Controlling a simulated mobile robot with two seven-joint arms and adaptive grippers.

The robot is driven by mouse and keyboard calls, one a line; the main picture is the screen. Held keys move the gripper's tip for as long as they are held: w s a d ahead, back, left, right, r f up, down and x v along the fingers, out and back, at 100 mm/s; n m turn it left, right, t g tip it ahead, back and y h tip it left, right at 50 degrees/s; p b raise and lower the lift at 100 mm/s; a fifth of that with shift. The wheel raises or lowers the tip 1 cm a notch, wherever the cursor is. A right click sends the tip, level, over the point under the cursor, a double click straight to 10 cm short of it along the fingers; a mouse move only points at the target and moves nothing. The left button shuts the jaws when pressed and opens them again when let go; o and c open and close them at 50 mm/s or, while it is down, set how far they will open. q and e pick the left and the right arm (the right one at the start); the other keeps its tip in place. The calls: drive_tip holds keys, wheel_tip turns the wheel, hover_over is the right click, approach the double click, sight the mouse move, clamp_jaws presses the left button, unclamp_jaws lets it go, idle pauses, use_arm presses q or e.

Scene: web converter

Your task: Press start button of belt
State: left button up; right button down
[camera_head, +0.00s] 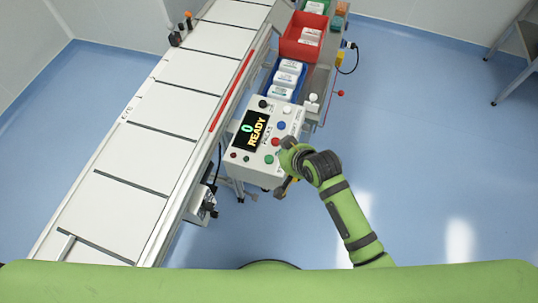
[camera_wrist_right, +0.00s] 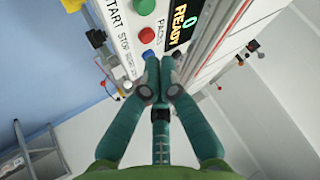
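The white control panel (camera_head: 262,172) stands beside the belt (camera_head: 147,157). Its display (camera_head: 252,130) reads "0 READY". A green button (camera_head: 267,160) sits at its near edge, below a red button (camera_head: 275,142) and a blue button (camera_head: 281,126). My left gripper is out of view.
A blue bin (camera_head: 282,92) and a red bin (camera_head: 303,38) with white packs stand behind the panel. A small red-tipped lever (camera_head: 340,93) sticks out to the right. The blue floor right of the panel is clear. A grey shelf (camera_head: 515,45) stands far right.

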drive_tip(key=r, duration=0.1)
hover_over(270, 160)
drive_tip(key=shift+r+t+y, duration=0.15)
drive_tip(key=shift+t+y, duration=0.25)
wheel_tip(270, 160, down, 9)
drive_tip(key=b, duration=0.4)
drive_tip(key=shift+r, duration=0.1)
idle(1.3)
drive_tip(key=shift+f+b, duration=0.35)
drive_tip(key=shift+f, duration=0.1)
